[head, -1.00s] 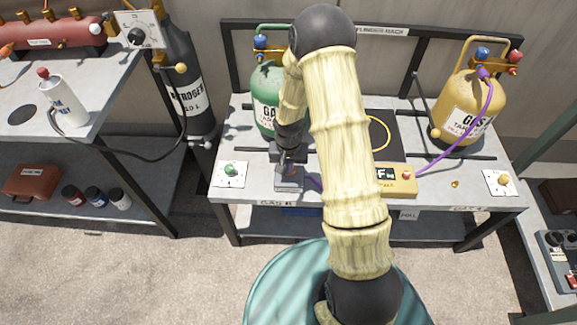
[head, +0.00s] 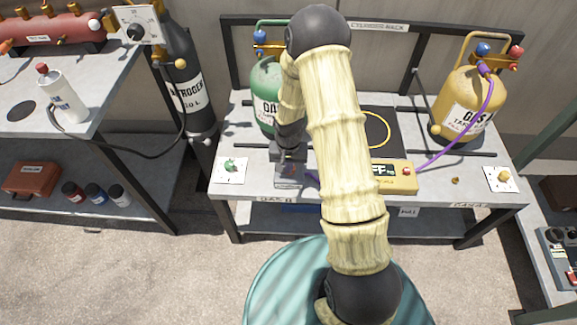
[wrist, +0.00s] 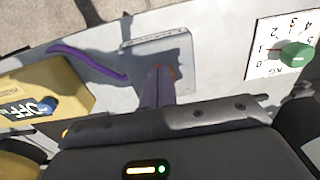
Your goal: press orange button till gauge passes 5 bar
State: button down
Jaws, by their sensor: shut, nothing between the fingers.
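My gripper (wrist: 158,90) is shut and empty, its fingers pointing at a small grey box (wrist: 157,46) on the table. A sliver of an orange-red round button (wrist: 174,72) shows around the fingertips, which hide most of it. I cannot tell whether they touch it or stay just above. In the head view my gripper (head: 287,170) is over the same box, left of my forearm. A white dial (head: 138,26) with a black centre stands at the upper left; its reading is too small to make out. Another white dial with a green knob (wrist: 297,54) is marked KG, 0 to 5.
A green cylinder (head: 265,82) stands behind my gripper. A yellow OFF box (head: 396,178) and purple hose (head: 445,152) lie to the right, near a yellow cylinder (head: 466,105). A dark nitrogen cylinder (head: 182,65) stands at the left.

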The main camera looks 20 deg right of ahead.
jog(key=shift+s+f, duration=0.2)
jog(key=shift+f, duration=0.05)
jog(key=shift+w+r+p, duration=0.1)
jog(key=shift+r+p, duration=0.65)
notch_tip(320, 180, up, 13)
jog(key=p, duration=0.4)
jog(key=shift+w, duration=0.15)
jog(key=s+r+n+t, duration=0.3)
jog(key=s+r+n, duration=0.1)
jog(key=s+r, duration=1.05)
notch_tip(320, 180, up, 19)
jog(key=p, duration=1.9)
